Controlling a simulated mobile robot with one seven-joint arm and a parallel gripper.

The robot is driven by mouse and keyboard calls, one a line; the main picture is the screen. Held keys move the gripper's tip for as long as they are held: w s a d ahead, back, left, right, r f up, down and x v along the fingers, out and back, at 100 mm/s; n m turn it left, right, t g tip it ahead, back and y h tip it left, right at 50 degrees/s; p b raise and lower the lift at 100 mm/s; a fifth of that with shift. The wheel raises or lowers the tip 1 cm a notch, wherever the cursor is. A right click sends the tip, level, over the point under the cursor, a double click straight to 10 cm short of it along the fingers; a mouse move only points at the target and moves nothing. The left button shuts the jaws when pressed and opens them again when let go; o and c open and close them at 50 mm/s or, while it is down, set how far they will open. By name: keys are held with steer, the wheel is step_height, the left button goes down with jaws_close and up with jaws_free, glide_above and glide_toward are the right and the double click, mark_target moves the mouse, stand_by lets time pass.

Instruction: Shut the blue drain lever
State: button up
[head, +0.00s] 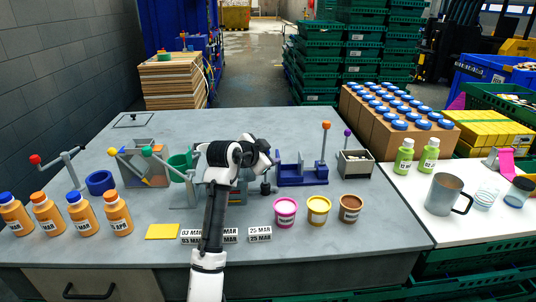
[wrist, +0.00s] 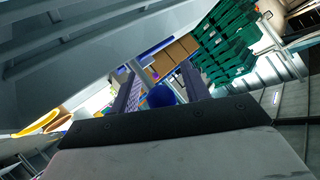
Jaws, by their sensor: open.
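A round blue knob (wrist: 160,95) shows in the wrist view between the two fingers of my gripper (wrist: 158,78). A pale rod runs up and left from near it; this looks like the blue drain lever. The fingers stand apart on either side of the knob; I cannot tell whether either touches it. In the head view my arm reaches to the middle of the table, with its wrist (head: 259,158) in front of a grey device (head: 238,194). The blue knob is not clearly seen there, and the lever's angle cannot be told.
A teal-knobbed stand (head: 147,150) is left of my wrist, and a blue fixture with an orange-knobbed lever (head: 326,126) is right. Pink (head: 285,212), yellow (head: 318,211) and brown (head: 350,209) tubs stand in front right. Orange bottles (head: 81,214) line the left. The front middle table holds label plates.

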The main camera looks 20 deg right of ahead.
steer(key=shift+a, duration=0.1)
steer(key=b+v, duration=0.3)
steer(key=v, duration=1)
steer(key=shift+s+a+b, duration=0.2)
steer(key=shift+s+b, duration=0.1)
steer(key=shift+b, duration=0.05)
steer(key=shift+r, duration=0.1)
